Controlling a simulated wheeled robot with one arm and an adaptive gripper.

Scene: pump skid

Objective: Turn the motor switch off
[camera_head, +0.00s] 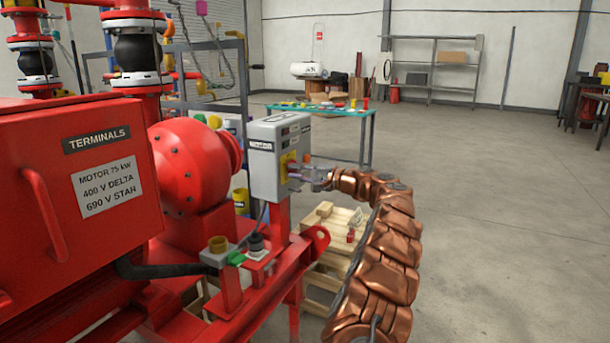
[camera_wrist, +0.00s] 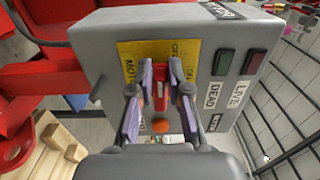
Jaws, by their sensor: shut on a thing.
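The grey switch box (camera_head: 272,158) stands on the red skid frame, and its front fills much of the wrist view (camera_wrist: 100,35). A yellow plate (camera_wrist: 133,52) on it carries partly covered lettering that reads MOTOR, OFF and ON. The red motor switch handle (camera_wrist: 160,92) lies upright in the wrist picture, over this plate. My gripper (camera_head: 303,174) reaches the box front from the right. Its purple-padded fingertips (camera_wrist: 161,74) are shut on the handle, one on each side. The fingers hide part of the plate, so I cannot tell exactly which mark the handle points to.
Green (camera_wrist: 223,62) and red (camera_wrist: 257,62) indicators sit beside the DEAD and LIVE labels; both look dim. A red terminal box (camera_head: 80,190) fills the left foreground. A wooden pallet stack (camera_head: 335,235) is below the switch box. Open floor (camera_head: 500,190) lies to the right.

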